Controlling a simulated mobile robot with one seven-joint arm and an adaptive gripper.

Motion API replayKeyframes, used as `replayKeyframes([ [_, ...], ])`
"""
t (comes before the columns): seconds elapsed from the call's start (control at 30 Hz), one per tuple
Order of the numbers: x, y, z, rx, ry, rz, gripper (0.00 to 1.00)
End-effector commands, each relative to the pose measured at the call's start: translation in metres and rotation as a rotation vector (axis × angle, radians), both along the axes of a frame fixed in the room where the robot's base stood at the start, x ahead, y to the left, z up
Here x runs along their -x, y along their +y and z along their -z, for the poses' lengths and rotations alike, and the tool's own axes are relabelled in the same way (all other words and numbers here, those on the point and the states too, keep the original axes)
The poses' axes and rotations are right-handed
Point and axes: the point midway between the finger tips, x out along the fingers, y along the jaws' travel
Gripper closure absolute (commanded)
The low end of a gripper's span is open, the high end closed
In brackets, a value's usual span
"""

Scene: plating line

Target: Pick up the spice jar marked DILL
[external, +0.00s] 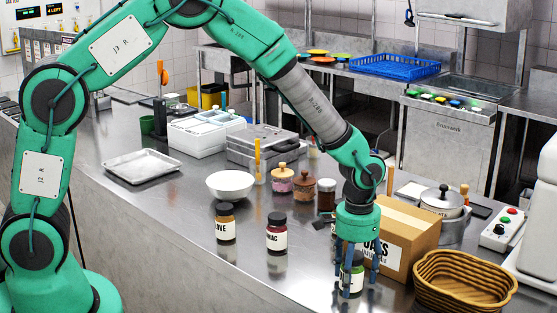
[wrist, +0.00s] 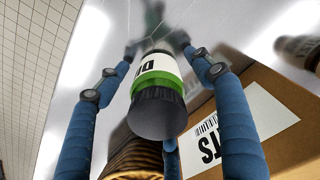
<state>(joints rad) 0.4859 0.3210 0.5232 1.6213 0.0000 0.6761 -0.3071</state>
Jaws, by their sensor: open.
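The spice jar (external: 354,277) has green contents, a white label and a dark lid, and stands on the counter near its front edge. In the wrist view the jar (wrist: 160,92) shows the start of its label, which seems to read "DI"; the rest is turned away. My gripper (external: 359,286) points down over the jar, with its blue fingers spread around it. In the wrist view the fingers lie on both sides of the jar, with visible gaps. My gripper is open.
A cardboard box (external: 398,240) stands close behind and right of the gripper, and a woven basket (external: 464,282) is further right. Jars marked "LOVE" (external: 225,224) and "MAC" (external: 277,235) stand to the left. A white bowl (external: 230,185) sits behind them.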

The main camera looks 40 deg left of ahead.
Motion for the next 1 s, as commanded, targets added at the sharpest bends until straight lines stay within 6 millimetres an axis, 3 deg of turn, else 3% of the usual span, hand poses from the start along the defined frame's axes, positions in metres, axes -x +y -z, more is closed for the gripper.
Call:
replayKeyframes([
  [0.17,0.0000,0.0000,-0.0001,0.000,0.000,0.000,0.33],
  [0.47,0.0000,0.0000,-0.0001,0.000,0.000,0.000,0.89],
  [1.0,-0.0006,-0.0003,-0.0063,0.001,-0.002,0.000,0.89],
])
